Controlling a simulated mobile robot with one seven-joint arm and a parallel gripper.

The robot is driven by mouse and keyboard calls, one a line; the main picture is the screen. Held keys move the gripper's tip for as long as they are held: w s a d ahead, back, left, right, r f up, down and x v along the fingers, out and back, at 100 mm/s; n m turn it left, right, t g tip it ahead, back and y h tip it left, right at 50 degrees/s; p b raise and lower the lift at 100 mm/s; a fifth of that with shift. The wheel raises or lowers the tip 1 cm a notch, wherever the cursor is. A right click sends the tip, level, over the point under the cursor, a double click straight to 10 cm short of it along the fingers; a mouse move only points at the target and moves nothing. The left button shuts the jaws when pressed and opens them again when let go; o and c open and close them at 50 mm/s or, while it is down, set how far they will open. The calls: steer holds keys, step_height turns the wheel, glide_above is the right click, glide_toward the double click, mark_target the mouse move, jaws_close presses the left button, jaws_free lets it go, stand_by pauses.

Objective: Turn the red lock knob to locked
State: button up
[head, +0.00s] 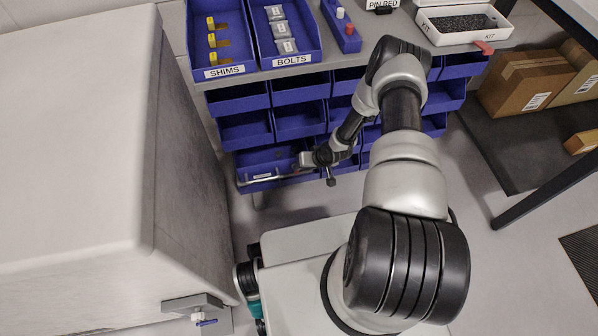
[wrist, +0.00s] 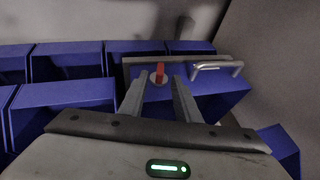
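The red lock knob (wrist: 159,74) shows in the wrist view as a small upright red bar on a round grey base. It sits on a grey strip at the top of a blue drawer front (wrist: 218,82). My gripper (wrist: 159,79) is open, with its two grey fingers apart on either side of the knob in the picture. I see no contact between the fingers and the knob; the exact distance cannot be told. In the head view my gripper (head: 328,176) is small, low in front of the blue drawers, and the knob cannot be made out.
A metal bar handle (wrist: 217,67) is right of the knob. Other blue bins (head: 246,130) fill the rack around it. A large pale cabinet (head: 75,140) stands close on the left. A bench with trays (head: 290,50) is above. Open floor (head: 500,240) lies to the right.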

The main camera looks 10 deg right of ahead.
steer(key=b+x, duration=0.1)
steer(key=x, duration=0.4)
steer(key=shift+w+a+f, duration=0.1)
steer(key=shift+f, duration=0.05)
jaws_close()
steer(key=shift+a, duration=0.1)
